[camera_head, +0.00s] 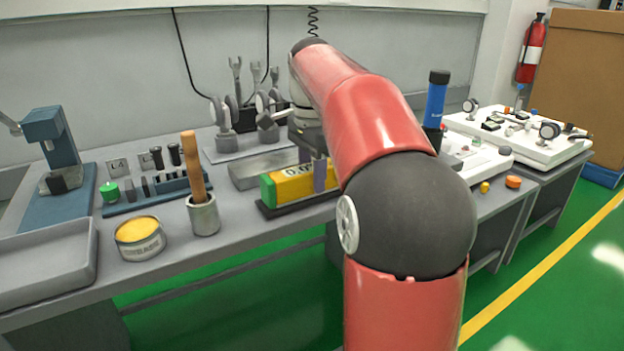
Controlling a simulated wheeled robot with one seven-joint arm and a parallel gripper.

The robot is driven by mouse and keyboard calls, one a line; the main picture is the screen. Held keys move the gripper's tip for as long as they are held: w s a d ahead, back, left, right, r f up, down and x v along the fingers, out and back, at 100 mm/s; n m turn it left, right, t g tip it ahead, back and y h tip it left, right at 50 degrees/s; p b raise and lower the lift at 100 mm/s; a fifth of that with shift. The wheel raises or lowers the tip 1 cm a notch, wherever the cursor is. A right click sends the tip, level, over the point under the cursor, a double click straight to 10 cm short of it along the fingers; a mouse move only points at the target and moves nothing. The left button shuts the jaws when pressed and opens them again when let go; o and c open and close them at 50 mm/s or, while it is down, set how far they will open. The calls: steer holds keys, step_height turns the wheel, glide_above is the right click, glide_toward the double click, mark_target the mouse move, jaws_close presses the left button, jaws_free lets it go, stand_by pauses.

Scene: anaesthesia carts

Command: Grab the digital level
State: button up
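The digital level (287,188) is a yellow bar with a green end and a number display on top. It lies on a dark base on the grey bench, in the middle of the head view. My gripper (313,164) points down at the level's right part. One finger shows in front of the level's near side and the other shows behind it, so the fingers straddle it. Whether they press on the level or stand a little apart from it is too small to tell. My red arm hides the level's right end.
A grey metal block (262,168) lies just behind the level. To the left stand a cup with a wooden handle (203,215), a yellow-topped tin (140,238) and a blue tool rack (160,191). A blue bottle (435,105) stands right of my arm.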

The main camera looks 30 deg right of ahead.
steer(key=c, duration=0.5)
steer(key=shift+r, duration=0.1)
